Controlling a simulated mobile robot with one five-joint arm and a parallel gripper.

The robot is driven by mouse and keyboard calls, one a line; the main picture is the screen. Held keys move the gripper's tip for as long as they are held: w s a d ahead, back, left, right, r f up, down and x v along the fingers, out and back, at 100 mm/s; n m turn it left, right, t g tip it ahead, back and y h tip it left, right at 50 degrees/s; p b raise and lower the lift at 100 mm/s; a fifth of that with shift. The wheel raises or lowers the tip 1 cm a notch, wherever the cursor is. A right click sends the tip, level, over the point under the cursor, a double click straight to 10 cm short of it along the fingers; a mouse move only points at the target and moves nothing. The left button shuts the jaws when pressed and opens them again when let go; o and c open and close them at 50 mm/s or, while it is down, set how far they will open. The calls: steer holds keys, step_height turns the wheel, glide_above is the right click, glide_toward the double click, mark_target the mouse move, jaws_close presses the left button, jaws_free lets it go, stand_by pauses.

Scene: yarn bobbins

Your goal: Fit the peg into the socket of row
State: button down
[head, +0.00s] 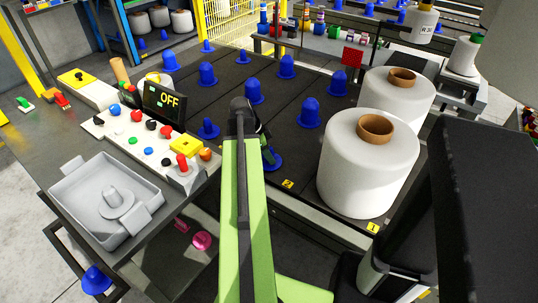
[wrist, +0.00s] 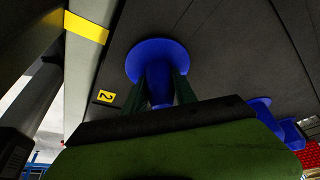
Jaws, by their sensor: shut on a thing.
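My gripper (head: 265,148) is shut on a blue peg (head: 273,160) with a wide round flange, at the near edge of the dark table (head: 225,78), by the yellow label 2 (head: 288,184). In the wrist view the peg (wrist: 158,62) is between my two dark green fingers (wrist: 158,88), its flange facing the dark surface. I cannot tell whether the flange touches the surface or is seated. Any socket under it is hidden. In the head view my arm covers part of the peg.
Several blue pegs (head: 254,92) stand in rows on the table. Two large white bobbins (head: 365,170) stand to the right, the nearer by label 1 (head: 373,227). On the left are a button panel with an OFF display (head: 165,104) and a grey tray (head: 70,200).

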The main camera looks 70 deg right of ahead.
steer(key=shift+f, duration=0.2)
stand_by(0.5)
steer(key=c, duration=0.9)
jaws_free()
steer(key=p+v, duration=1.5)
steer(key=v, duration=0.2)
steer(key=shift+r+p, duration=0.2)
steer(key=shift+p, duration=0.2)
